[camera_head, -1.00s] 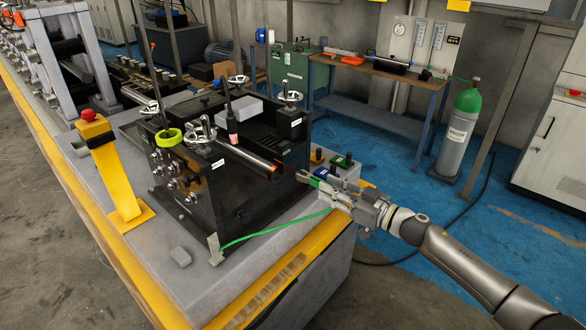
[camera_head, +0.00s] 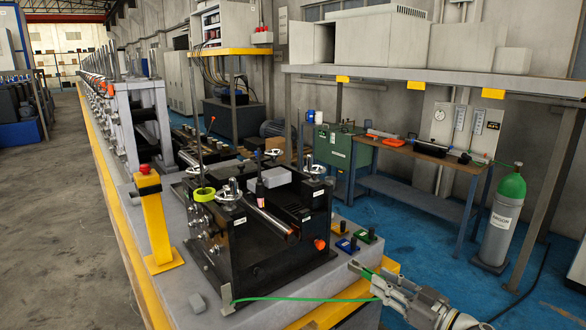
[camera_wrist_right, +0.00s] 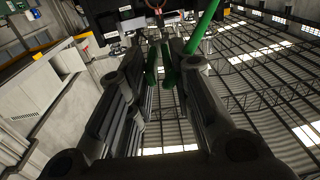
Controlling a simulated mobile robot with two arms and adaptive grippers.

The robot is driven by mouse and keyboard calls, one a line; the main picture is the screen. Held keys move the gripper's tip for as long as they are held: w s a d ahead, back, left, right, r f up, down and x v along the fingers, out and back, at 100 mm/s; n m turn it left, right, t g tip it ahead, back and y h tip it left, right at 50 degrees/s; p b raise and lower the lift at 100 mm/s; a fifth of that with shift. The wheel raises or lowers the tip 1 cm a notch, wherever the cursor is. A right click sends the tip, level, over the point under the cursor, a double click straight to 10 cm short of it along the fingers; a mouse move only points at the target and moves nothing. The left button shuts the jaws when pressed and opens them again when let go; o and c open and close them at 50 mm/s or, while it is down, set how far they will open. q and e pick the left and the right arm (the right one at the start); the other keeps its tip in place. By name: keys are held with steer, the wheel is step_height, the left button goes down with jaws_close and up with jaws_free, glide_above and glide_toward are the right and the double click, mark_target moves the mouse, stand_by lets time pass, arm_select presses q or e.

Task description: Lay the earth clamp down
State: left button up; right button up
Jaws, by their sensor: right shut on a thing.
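My right gripper (camera_head: 372,276) is shut on the earth clamp (camera_head: 355,266), at the lower right of the head view, in front of the machine's right end. The clamp has a grey jaw and green parts. Its green handles (camera_wrist_right: 168,72) show between my fingers (camera_wrist_right: 164,50) in the right wrist view. A green cable (camera_head: 300,299) runs from it leftward to a small grey bracket (camera_head: 227,298) on the bench's front. The clamp is apart from the metal tube (camera_head: 265,217) in the black machine (camera_head: 265,258). My left gripper is out of view.
Small blue (camera_head: 347,245), green (camera_head: 366,236) and orange-topped (camera_head: 340,228) items sit on the grey bench right of the machine. A yellow post (camera_head: 155,220) with a red button stands left. A green-topped gas cylinder (camera_head: 503,218) stands at the right.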

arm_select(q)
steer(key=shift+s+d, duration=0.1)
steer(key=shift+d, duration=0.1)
arm_select(e)
steer(key=s+a+m+t+h, duration=0.1)
steer(key=s+m+h, duration=0.1)
steer(key=s, duration=0.7)
steer(key=s+a+f+m+t+h, duration=0.1)
steer(key=s+a+m+t+h, duration=0.1)
steer(key=s+h, duration=0.3)
steer(key=s+a+f+m+t+h, duration=0.1)
steer(key=s+a+m+h, duration=0.1)
steer(key=s, duration=1.2)
steer(key=shift+m+h, duration=0.7)
steer(key=shift+h, duration=0.2)
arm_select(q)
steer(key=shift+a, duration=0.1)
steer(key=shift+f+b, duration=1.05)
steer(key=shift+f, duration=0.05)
arm_select(e)
steer(key=shift+s+d+f+m+h, duration=0.2)
steer(key=shift+d+f+h, duration=0.1)
steer(key=shift+d, duration=0.25)
steer(key=shift+s+d+f+m+h, duration=0.15)
steer(key=shift+d+f+m+h, duration=0.1)
steer(key=shift+d, duration=0.25)
